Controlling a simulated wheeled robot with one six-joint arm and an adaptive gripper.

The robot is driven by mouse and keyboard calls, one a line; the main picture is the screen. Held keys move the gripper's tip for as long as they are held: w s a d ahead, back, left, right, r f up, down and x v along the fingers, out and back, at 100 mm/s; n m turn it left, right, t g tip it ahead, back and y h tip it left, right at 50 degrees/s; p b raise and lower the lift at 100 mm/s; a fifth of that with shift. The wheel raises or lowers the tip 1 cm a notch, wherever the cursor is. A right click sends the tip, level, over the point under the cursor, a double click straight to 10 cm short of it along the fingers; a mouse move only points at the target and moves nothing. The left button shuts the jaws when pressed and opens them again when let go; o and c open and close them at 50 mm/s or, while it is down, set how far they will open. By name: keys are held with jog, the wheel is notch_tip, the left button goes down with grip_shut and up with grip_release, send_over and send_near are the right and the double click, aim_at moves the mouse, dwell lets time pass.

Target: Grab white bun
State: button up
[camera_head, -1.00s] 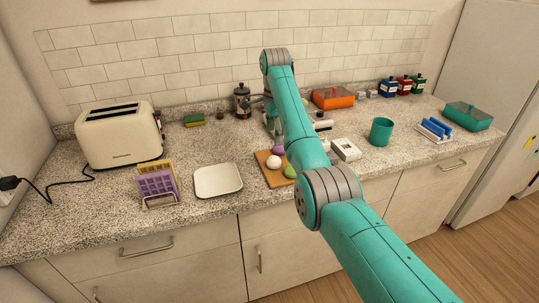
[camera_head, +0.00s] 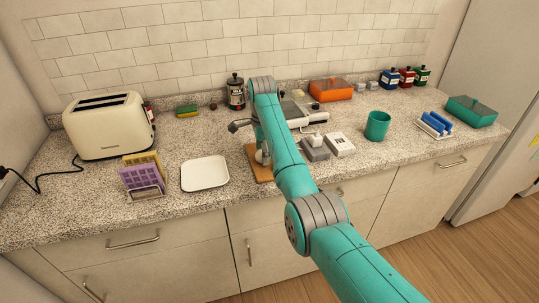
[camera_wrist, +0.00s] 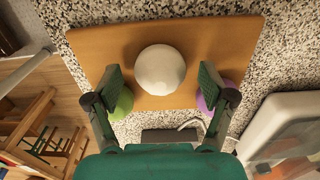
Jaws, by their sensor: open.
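The white bun (camera_wrist: 160,70) is round and sits on a brown wooden board (camera_wrist: 228,45) in the wrist view. My gripper (camera_wrist: 160,82) is open, with one dark finger on each side of the bun, and I see gaps between fingers and bun. A green round item (camera_wrist: 121,104) shows behind the left finger and a purple one (camera_wrist: 206,100) behind the right finger; both are partly hidden. In the head view the board (camera_head: 252,158) shows at the counter's front, and my arm hides most of what lies on it.
A white tray (camera_head: 205,173) lies left of the board. A grey box (camera_head: 315,149) and a white box (camera_head: 340,145) stand to its right, with a teal cup (camera_head: 377,125) beyond. A toaster (camera_head: 108,125) and a purple rack (camera_head: 142,178) stand at the left.

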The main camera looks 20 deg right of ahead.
jog(key=shift+f, duration=0.2)
jog(key=c, duration=1.3)
jog(key=shift+o, duration=0.2)
